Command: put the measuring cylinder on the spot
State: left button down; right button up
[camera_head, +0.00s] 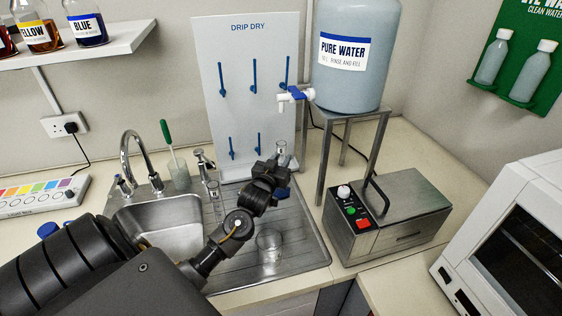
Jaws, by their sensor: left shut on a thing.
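My left gripper (276,170) reaches over the steel draining board and is shut on a clear measuring cylinder (282,148). The cylinder's clear top shows above the fingers and a blue part, seemingly its foot, shows just below them. It looks about upright; the gripper hides its middle. I cannot tell whether its foot touches the draining board. No marked spot can be made out; my arm covers part of the board. My right gripper is not in view.
A clear glass beaker (269,246) and a slim glass tube (215,200) stand on the draining board (312,257). Behind is the white drip-dry pegboard (233,105). The water tank's metal stand (322,170) and a steel heater box (400,217) are to the right.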

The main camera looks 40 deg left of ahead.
pick_arm(q)
jog(key=c, duration=1.1)
grip_release()
jog(key=shift+f, duration=0.1)
jog(key=shift+s+d+r+p, duration=0.1)
jog(key=shift+s+r+p, duration=0.05)
jog(key=shift+r+p, duration=0.15)
jog(key=p+v, duration=0.3)
jog(key=v, duration=0.4)
jog(key=shift+f, duration=0.1)
